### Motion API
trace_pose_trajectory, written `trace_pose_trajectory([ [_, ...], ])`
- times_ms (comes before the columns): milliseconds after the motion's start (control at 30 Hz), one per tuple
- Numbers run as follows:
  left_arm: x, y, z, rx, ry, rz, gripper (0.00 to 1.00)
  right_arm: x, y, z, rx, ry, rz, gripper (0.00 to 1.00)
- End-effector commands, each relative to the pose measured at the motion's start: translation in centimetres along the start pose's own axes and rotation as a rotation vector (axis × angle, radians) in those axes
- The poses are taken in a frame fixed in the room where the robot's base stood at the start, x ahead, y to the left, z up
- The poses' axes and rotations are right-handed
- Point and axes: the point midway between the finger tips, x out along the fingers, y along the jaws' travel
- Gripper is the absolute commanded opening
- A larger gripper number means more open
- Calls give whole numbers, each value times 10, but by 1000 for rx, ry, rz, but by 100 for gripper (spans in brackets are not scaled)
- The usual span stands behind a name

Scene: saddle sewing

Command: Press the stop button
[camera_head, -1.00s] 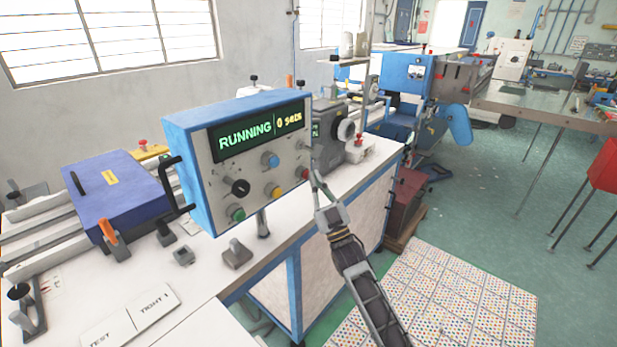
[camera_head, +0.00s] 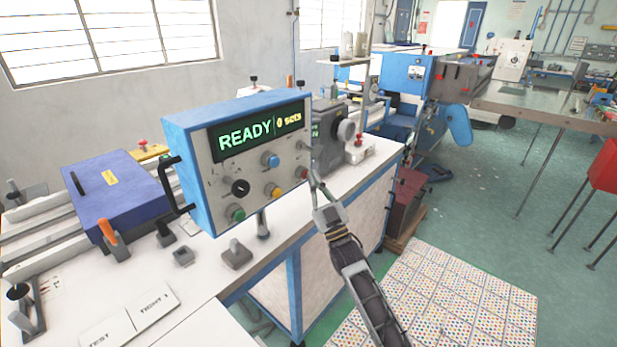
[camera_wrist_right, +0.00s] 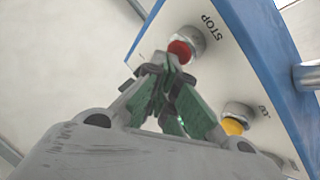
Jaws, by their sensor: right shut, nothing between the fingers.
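The stop button is a red knob marked STOP (camera_wrist_right: 181,51) in the right wrist view. In the head view it sits at the right edge of the blue and grey control box (camera_head: 200,165), where my gripper partly covers it. The box's display (camera_head: 245,138) reads READY with a 0 count. My right gripper (camera_head: 314,181) is shut and empty, its tips right at the red button. In the right wrist view the closed fingertips (camera_wrist_right: 168,64) appear to touch the button's lower edge. My left gripper is not in view.
The box face also carries a yellow button (camera_head: 273,190), a blue button (camera_head: 271,160), a green button (camera_head: 237,213) and a black knob (camera_head: 240,187). A grey machine (camera_head: 325,120) stands close behind the box.

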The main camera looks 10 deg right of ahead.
Motion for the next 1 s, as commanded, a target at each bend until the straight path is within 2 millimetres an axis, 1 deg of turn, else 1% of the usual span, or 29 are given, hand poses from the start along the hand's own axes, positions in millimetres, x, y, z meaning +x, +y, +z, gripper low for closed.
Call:
trace_pose_trajectory([
  [167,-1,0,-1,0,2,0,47,-1,0,-1,0,-1,0,0],
  [633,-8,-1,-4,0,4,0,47,-12,8,-8,0,-1,0,0],
  [1000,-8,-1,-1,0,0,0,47,-13,9,-9,0,0,0,0],
])
